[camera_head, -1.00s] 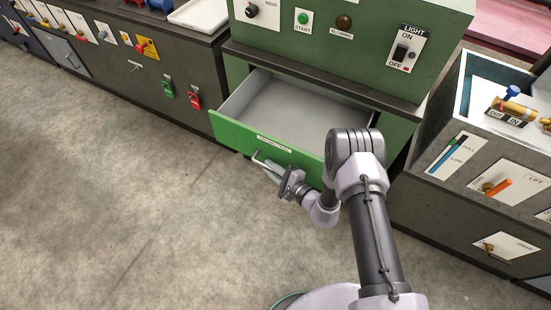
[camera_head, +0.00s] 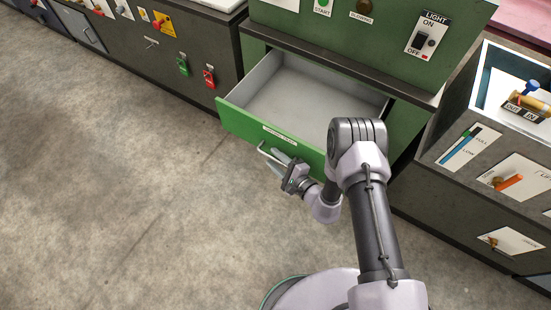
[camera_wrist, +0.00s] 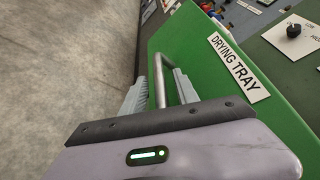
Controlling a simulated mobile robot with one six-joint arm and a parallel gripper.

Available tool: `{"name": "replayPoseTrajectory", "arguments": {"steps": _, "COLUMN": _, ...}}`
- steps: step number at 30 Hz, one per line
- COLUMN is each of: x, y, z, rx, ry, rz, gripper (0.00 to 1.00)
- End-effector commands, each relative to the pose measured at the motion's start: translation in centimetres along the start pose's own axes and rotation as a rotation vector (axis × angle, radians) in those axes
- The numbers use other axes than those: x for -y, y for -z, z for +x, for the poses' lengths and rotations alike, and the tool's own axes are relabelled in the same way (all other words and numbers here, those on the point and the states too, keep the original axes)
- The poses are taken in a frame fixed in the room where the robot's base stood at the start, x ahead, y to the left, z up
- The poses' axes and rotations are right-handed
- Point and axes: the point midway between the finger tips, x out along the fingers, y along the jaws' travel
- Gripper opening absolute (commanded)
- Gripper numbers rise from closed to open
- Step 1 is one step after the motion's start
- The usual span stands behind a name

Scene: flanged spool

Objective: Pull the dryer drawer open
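The green dryer drawer (camera_head: 240,122) stands pulled out of the green dryer cabinet, and its grey inside looks empty. Its front carries a "DRYING TRAY" label, readable in the wrist view (camera_wrist: 240,68). A thin metal bar handle (camera_head: 262,150) stands out from the drawer front. My gripper (camera_head: 280,162) is at the handle. In the wrist view the handle bar (camera_wrist: 160,85) runs between my gripper's two grey fingers (camera_wrist: 161,85), one on the drawer side and one on the outer side. Gaps show between bar and fingers; contact is hard to tell.
A dark grey cabinet with red and green handles (camera_head: 208,76) stands at the left. Another grey unit with levers and gauges (camera_head: 470,175) stands close at the right. Bare concrete floor (camera_head: 120,190) lies open in front of the drawer and to the left.

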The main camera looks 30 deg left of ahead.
Motion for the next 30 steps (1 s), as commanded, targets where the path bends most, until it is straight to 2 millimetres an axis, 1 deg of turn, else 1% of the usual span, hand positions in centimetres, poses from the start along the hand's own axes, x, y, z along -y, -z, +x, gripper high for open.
{"name": "replayPoseTrajectory", "arguments": {"steps": 7, "x": 0.1, "y": 0.0, "z": -0.1, "rx": -0.001, "ry": 0.001, "rz": 0.000, "gripper": 0.36}}
{"name": "replayPoseTrajectory", "arguments": {"steps": 11, "x": 0.2, "y": 0.0, "z": -1.6, "rx": -0.003, "ry": -0.001, "rz": 0.001, "gripper": 0.36}}
{"name": "replayPoseTrajectory", "arguments": {"steps": 14, "x": 0.4, "y": 0.0, "z": -4.0, "rx": -0.005, "ry": 0.001, "rz": 0.003, "gripper": 0.36}}
{"name": "replayPoseTrajectory", "arguments": {"steps": 17, "x": 0.4, "y": 0.0, "z": -6.8, "rx": -0.007, "ry": 0.001, "rz": 0.006, "gripper": 0.36}}
{"name": "replayPoseTrajectory", "arguments": {"steps": 24, "x": 0.4, "y": 0.0, "z": -13.7, "rx": -0.007, "ry": 0.003, "rz": 0.004, "gripper": 0.36}}
{"name": "replayPoseTrajectory", "arguments": {"steps": 27, "x": 0.3, "y": 0.0, "z": -15.8, "rx": -0.006, "ry": 0.003, "rz": 0.003, "gripper": 0.36}}
{"name": "replayPoseTrajectory", "arguments": {"steps": 30, "x": 0.2, "y": 0.0, "z": -17.0, "rx": -0.003, "ry": 0.002, "rz": 0.002, "gripper": 0.36}}
